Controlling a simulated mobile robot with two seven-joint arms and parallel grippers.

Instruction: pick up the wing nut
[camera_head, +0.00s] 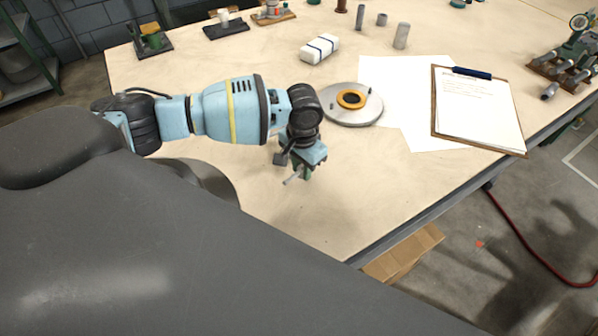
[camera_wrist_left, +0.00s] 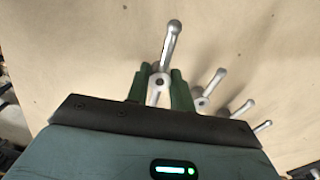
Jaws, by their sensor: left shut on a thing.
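My left gripper (camera_head: 302,174) points down over the near part of the table. It is shut on a silver wing nut (camera_wrist_left: 171,45), which shows between the green fingers (camera_wrist_left: 158,85) in the left wrist view, one rounded wing sticking out past them. In the head view a small silver piece of it (camera_head: 291,181) shows beside the fingers. I cannot tell whether it touches the table. My right gripper is not in view.
A metal disc with an orange ring (camera_head: 337,116) lies behind the gripper. A white wrapped bundle (camera_head: 320,48), grey cylinders (camera_head: 401,36), paper (camera_head: 395,75) and a clipboard (camera_head: 478,115) lie farther off. The table (camera_head: 350,190) is bare right of the gripper, up to its front edge.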

